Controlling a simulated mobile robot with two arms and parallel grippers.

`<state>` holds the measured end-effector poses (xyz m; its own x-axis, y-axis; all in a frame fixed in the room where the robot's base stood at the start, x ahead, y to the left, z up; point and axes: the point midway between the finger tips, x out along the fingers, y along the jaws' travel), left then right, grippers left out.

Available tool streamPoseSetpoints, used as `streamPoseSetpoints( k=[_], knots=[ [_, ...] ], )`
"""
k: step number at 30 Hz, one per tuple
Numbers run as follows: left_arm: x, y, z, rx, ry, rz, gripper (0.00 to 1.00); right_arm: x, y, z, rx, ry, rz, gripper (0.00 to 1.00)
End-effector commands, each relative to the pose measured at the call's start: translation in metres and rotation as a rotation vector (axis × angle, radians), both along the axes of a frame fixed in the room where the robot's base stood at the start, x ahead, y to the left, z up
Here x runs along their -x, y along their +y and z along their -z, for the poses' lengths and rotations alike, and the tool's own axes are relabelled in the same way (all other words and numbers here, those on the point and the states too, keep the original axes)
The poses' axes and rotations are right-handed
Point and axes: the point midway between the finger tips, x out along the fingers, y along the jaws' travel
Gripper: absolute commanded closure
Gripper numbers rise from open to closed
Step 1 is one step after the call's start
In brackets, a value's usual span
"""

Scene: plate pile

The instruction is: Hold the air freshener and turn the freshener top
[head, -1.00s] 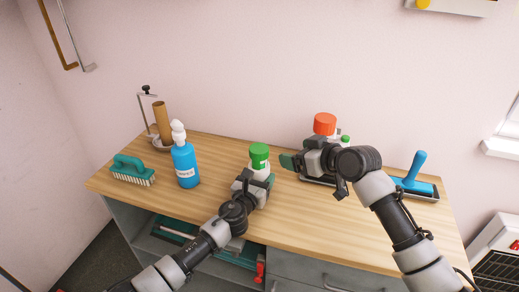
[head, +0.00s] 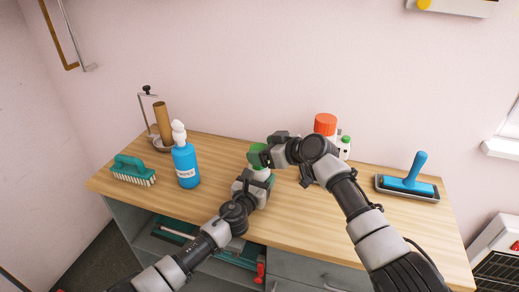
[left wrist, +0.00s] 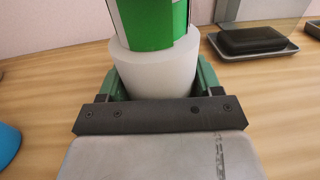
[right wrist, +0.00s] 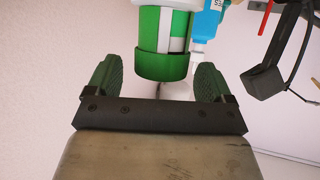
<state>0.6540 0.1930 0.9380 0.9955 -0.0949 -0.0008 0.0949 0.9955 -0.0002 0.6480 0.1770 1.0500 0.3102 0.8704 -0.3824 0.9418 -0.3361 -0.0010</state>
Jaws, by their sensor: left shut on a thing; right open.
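The air freshener, white below with a green and white upper part, stands on the wooden worktop; its white body (left wrist: 155,68) fills the space between my left fingers. My left gripper (head: 258,176) is shut on this white body. In the right wrist view the green freshener top (right wrist: 164,66) sits centred between the fingertips of my open right gripper (right wrist: 158,82), with gaps on both sides. In the head view my right gripper (head: 265,152) comes from the right at the height of the top and hides much of it.
A red-capped white bottle (head: 325,124) is behind my right arm. A blue-handled roller (head: 409,180) lies on a tray at the right. The front middle of the worktop (head: 310,220) is clear.

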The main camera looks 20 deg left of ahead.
Motion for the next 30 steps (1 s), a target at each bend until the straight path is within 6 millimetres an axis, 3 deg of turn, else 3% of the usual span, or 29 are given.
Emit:
streamPoseSetpoints(
  k=[7,18,27,30],
  knots=[
    [0.000,0.000,0.000,0.000,-0.001,0.000,0.65,-0.005,0.014,0.007,0.001,0.001,0.000,0.18],
    [0.000,0.000,0.000,0.000,0.000,0.001,0.65,-0.005,0.016,0.008,0.001,0.000,0.001,0.18],
    [0.000,0.000,0.000,0.000,0.000,0.001,0.65,-0.005,0.016,0.008,0.001,0.000,0.001,0.64],
    [0.000,0.000,0.000,0.000,0.000,0.001,0.65,-0.005,0.016,0.008,0.002,0.000,0.003,0.67]
  ],
)
